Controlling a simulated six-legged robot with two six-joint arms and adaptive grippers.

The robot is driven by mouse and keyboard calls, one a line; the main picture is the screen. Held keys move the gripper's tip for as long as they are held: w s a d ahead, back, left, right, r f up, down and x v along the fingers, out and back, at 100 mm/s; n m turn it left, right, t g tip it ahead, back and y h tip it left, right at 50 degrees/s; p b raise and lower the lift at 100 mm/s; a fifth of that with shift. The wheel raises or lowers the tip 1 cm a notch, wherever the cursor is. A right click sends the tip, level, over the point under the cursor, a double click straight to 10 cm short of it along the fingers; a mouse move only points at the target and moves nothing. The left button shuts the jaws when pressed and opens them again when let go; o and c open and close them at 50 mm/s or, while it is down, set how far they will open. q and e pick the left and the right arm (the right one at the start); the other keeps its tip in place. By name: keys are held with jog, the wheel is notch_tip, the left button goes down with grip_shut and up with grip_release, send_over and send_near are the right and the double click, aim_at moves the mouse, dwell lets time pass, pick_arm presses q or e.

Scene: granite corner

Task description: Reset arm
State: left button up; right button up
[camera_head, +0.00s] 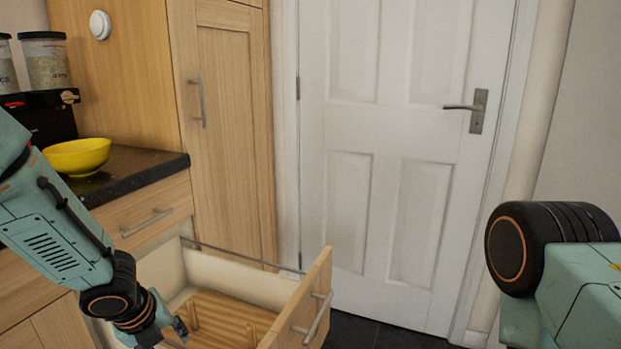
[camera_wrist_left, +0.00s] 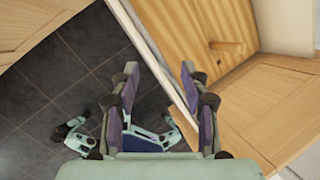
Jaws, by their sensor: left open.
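My left arm comes in from the left in the head view. Its gripper (camera_head: 168,326) is by the open drawer (camera_head: 291,313), over the drawer's near left part. The drawer's wooden front and side wall show there beside and beyond the fingers. Part of my right arm shows at the right of the head view; its gripper is out of the picture.
A yellow bowl (camera_head: 77,157) stands on the dark countertop (camera_head: 135,172). A tall wooden cabinet (camera_head: 226,130) and a closed white door (camera_head: 395,150) are behind. Dark floor tiles (camera_wrist_left: 60,85) lie beside the drawer. Jars (camera_head: 46,62) stand at the far left.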

pick_arm(q)
jog(key=s+d+f+n+h+p, duration=0.4)
jog(key=s+d+n, duration=0.5)
jog(key=n, duration=1)
jog(key=s+a+f+n+g+y+p, duration=0.1)
jog(key=s+n, duration=0.3)
jog(key=s, duration=0.8)
jog(key=s+a+f+n+g+y+p, duration=0.2)
jog(key=s+a+f+n+g+y, duration=0.1)
jog(key=s, duration=0.8)
jog(key=f+n, duration=0.1)
jog(key=n, duration=0.1)
jog(key=shift+s+a+f+n, duration=0.3)
jog(key=shift+s+a, duration=0.1)
